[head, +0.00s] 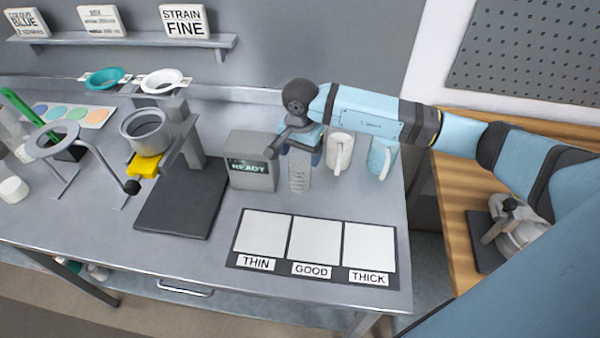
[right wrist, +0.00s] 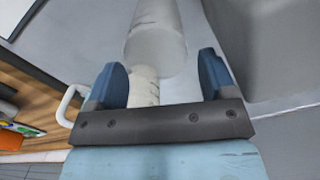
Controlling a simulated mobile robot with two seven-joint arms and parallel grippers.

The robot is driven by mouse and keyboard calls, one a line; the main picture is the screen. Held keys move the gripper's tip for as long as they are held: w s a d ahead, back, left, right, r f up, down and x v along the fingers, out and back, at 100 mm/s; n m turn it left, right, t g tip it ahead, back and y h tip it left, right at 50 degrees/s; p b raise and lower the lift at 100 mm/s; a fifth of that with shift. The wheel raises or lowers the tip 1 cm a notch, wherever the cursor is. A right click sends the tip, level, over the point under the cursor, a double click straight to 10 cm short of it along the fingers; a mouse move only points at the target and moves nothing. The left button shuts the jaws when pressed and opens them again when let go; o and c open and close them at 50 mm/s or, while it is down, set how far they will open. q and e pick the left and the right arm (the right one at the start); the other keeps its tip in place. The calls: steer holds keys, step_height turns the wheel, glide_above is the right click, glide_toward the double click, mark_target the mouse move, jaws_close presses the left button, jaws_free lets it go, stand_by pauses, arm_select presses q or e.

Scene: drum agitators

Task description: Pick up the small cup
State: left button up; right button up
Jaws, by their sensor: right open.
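A small clear cup (head: 299,172), ribbed or graduated, stands upright on the grey bench, right of the READY box. My right gripper (head: 303,148) is directly above and behind it, partly hiding its top. In the right wrist view the two blue fingers of this gripper (right wrist: 161,80) are open and apart. A pale translucent cylinder (right wrist: 158,50), which looks like the cup, shows between and beyond the fingertips; contact cannot be told. My left gripper is not in view.
A white mug (head: 339,152) and a light blue mug (head: 382,158) stand close on the right. The READY box (head: 252,160) is close on the left. A board labelled THIN, GOOD, THICK (head: 314,281) lies in front. A stand with a dark base (head: 180,205) is further left.

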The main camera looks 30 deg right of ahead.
mark_target(300, 163)
steer(key=f, duration=0.2)
steer(key=f+p, duration=0.1)
steer(key=shift+s+a+f, duration=0.1)
steer(key=shift+s+f, duration=0.15)
steer(key=shift+f, duration=0.45)
steer(key=shift+c, duration=0.4)
steer(key=c, duration=0.6)
steer(key=shift+r, duration=0.2)
steer(key=shift+r, duration=0.25)
step_height(300, 163, up, 19)
steer(key=b, duration=0.3)
steer(key=s+a+f+n+p, duration=0.1)
steer(key=s+f+n, duration=0.1)
steer(key=n, duration=0.1)
steer(key=s+a+f+n+p, duration=0.1)
steer(key=s+f+n+p, duration=0.1)
steer(key=s+n, duration=0.1)
steer(key=s+a+f+n+p, duration=0.1)
steer(key=s+f+n, duration=0.1)
steer(key=n, duration=0.3)
steer(key=shift+s+f+p, duration=0.15)
steer(key=shift+f+p, duration=0.25)
steer(key=shift+f, duration=0.05)
